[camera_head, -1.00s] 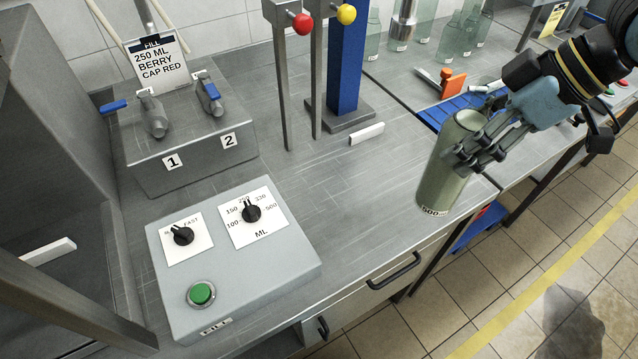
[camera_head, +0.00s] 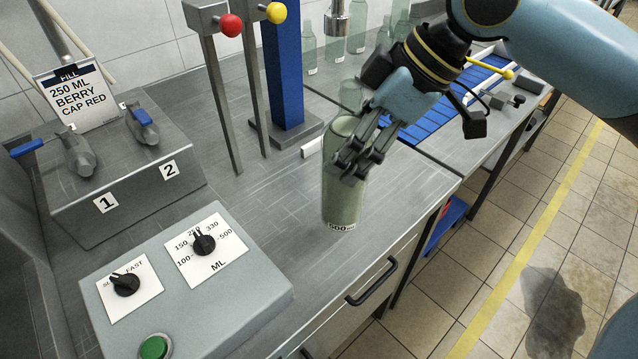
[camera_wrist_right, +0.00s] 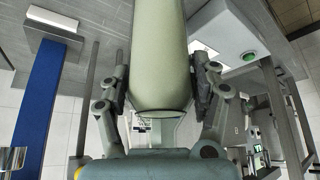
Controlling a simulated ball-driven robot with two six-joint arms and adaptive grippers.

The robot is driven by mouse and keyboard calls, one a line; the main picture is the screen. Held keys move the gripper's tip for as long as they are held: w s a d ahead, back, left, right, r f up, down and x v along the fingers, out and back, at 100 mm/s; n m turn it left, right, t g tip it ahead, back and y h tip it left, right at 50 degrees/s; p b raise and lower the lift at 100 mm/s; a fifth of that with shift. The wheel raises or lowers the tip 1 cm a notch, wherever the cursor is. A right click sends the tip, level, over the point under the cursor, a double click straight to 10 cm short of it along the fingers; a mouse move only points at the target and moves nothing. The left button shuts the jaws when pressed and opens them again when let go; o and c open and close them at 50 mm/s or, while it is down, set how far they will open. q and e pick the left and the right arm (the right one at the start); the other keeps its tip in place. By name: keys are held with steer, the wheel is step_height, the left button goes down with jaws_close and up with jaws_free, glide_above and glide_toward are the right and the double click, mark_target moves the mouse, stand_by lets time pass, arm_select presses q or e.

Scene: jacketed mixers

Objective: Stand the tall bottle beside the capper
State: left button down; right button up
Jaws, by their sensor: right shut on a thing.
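The tall bottle (camera_head: 342,206) is pale green and see-through, with a 500 label near its base. My right gripper (camera_head: 354,165) is shut around its middle and holds it nearly upright over the front part of the steel bench. In the right wrist view the bottle (camera_wrist_right: 160,55) sits between both fingers. I cannot tell exactly how far its base is above the bench. A blue column (camera_head: 283,65) with a grey foot stands behind it to the left; I cannot tell for sure whether this is the capper. My left gripper is not in view.
Levers with a red knob (camera_head: 230,25) and a yellow knob (camera_head: 276,12) stand by the column. A fill control box (camera_head: 215,300) is at front left, a two-valve filler (camera_head: 100,205) behind it. Bare bench (camera_head: 265,200) lies between. Other bottles stand at the back.

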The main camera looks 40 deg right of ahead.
mark_target(327, 155)
steer(key=w+a, duration=0.1)
steer(key=a+f, duration=0.1)
steer(key=shift+w+a+f, duration=0.3)
steer(key=shift+w, duration=0.05)
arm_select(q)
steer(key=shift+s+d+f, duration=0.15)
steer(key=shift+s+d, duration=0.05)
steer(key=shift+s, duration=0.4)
arm_select(e)
steer(key=shift+w+a+f, duration=0.1)
steer(key=shift+a+f, duration=0.05)
steer(key=shift+f, duration=0.65)
steer(key=shift+w+a+f, duration=0.1)
steer(key=shift+a+f, duration=0.05)
steer(key=shift+f, duration=0.65)
steer(key=shift+w+a+f, duration=0.1)
steer(key=shift+a+f, duration=0.05)
steer(key=shift+f, duration=0.8)
steer(key=o, duration=1.7)
steer(key=shift+o, duration=0.2)
